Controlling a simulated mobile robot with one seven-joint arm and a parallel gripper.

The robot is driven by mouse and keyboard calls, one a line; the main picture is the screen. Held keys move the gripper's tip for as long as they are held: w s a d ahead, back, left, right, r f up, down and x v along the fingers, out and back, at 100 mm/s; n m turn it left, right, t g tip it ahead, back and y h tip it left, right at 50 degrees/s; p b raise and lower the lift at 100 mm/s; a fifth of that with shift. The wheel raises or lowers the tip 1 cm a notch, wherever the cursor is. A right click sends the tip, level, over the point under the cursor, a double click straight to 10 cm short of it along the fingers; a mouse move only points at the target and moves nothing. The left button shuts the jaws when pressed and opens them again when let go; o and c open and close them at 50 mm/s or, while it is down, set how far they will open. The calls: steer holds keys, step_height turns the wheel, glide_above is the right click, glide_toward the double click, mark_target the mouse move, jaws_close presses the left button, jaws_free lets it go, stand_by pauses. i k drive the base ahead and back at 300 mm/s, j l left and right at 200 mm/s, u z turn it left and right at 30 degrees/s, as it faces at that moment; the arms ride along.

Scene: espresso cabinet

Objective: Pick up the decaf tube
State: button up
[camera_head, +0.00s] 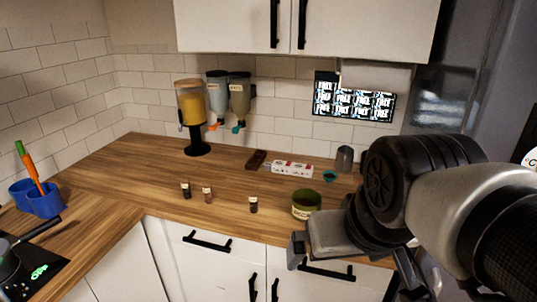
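Three small dark tubes with pale labels stand upright on the wooden counter: a left tube (186,191), a middle tube (207,194) and a right tube (253,205). The labels are too small to read, so I cannot tell which one is the decaf tube. My gripper (351,264) is at the lower right, in front of the counter edge and to the right of the tubes. Its two fingers are spread wide apart with nothing seen between them. It touches none of the tubes.
A green jar (306,206) stands between the tubes and my gripper. Behind are a white box (292,169), a dark brown block (256,159), a teal bowl (329,176), a grey cylinder (344,159) and dispensers (191,105). Blue cups (44,202) stand left. Counter left of the tubes is clear.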

mark_target(254, 203)
steer(key=z, duration=0.2)
steer(key=i+j+z, duration=0.3)
steer(key=j, duration=0.35)
steer(key=i+j+z, duration=0.15)
steer(key=j, duration=0.2)
steer(key=i, duration=0.05)
